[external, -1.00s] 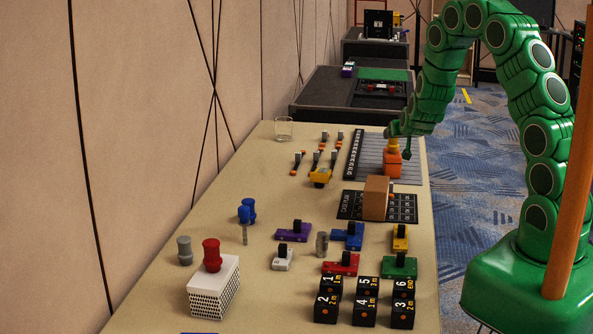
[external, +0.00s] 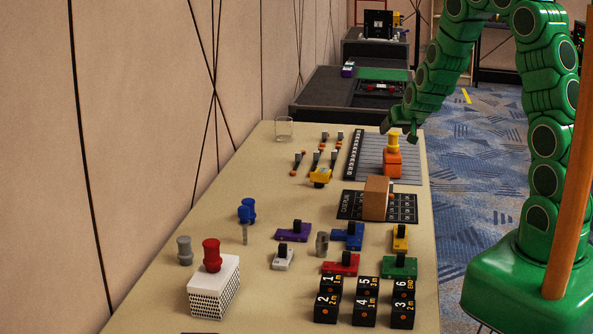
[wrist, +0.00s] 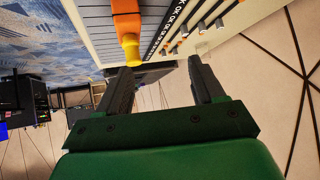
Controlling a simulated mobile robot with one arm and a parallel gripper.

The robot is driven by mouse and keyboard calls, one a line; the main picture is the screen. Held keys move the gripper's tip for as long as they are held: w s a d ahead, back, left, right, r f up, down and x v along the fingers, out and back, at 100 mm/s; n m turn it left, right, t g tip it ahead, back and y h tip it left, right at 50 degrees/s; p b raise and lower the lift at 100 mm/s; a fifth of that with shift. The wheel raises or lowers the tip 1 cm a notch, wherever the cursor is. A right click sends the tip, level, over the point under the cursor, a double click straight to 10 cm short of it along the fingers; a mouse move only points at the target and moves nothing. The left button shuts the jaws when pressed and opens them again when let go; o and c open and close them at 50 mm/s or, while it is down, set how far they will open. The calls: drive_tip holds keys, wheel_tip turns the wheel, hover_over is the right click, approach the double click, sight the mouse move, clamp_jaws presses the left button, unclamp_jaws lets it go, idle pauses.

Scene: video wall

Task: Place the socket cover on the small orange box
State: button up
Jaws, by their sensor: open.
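The small orange box (external: 393,163) stands on the grey striped mat at the far right of the table. A yellow knob-shaped piece, which looks like the socket cover (external: 393,143), sits upright on top of it. In the wrist view the orange box (wrist: 127,27) and yellow piece (wrist: 131,48) appear upside down, near the left finger. My gripper (external: 400,133) is just above and behind the yellow piece. Its two fingers (wrist: 160,68) are spread wide with nothing between them.
A brown block (external: 376,198) stands on the black printed mat (external: 349,205) in front. Another yellow piece (external: 320,176) lies left of the grey mat (external: 410,155). Several orange-and-grey switches stand behind it. Coloured blocks and numbered black cubes (external: 365,312) fill the front.

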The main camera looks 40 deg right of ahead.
drive_tip(key=s+a+r+n+g+y, duration=0.15)
drive_tip(key=s+a+r, duration=0.3)
drive_tip(key=s, duration=0.45)
drive_tip(key=s+a+r+n+g+y, duration=0.1)
drive_tip(key=s+a+r+g+y, duration=0.15)
drive_tip(key=s+a, duration=0.5)
drive_tip(key=s+r+n+g, duration=0.1)
drive_tip(key=s+r+g, duration=0.2)
drive_tip(key=s, duration=1.2)
drive_tip(key=s+d+r+n+g+h, duration=0.1)
drive_tip(key=s+r+g, duration=0.3)
drive_tip(key=s, duration=1)
drive_tip(key=shift+s, duration=0.35)
